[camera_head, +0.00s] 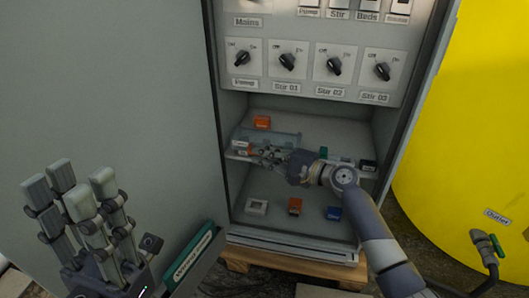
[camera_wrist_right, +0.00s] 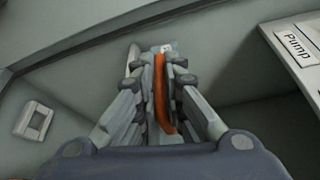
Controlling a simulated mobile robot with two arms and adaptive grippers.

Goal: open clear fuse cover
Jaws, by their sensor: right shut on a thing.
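The clear fuse cover (camera_head: 282,137) is a see-through, grey-tinted box on the shelf inside the open cabinet. My right gripper (camera_head: 262,156) is at its lower front edge, with its fingers closed together there. In the right wrist view, the fingers (camera_wrist_right: 160,75) close around a thin orange strip (camera_wrist_right: 162,95); the exact contact with the cover is hidden. My left gripper (camera_head: 85,200) is open and empty at the lower left, fingers pointing up, away from the cover.
An orange block (camera_head: 262,122) stands behind the cover. Small modules, including an orange one (camera_head: 295,206) and a blue one (camera_head: 334,213), sit on the lower panel. Labelled rotary switches (camera_head: 334,66) are above. The open cabinet door (camera_head: 110,90) fills the left; a yellow tank (camera_head: 480,120) stands right.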

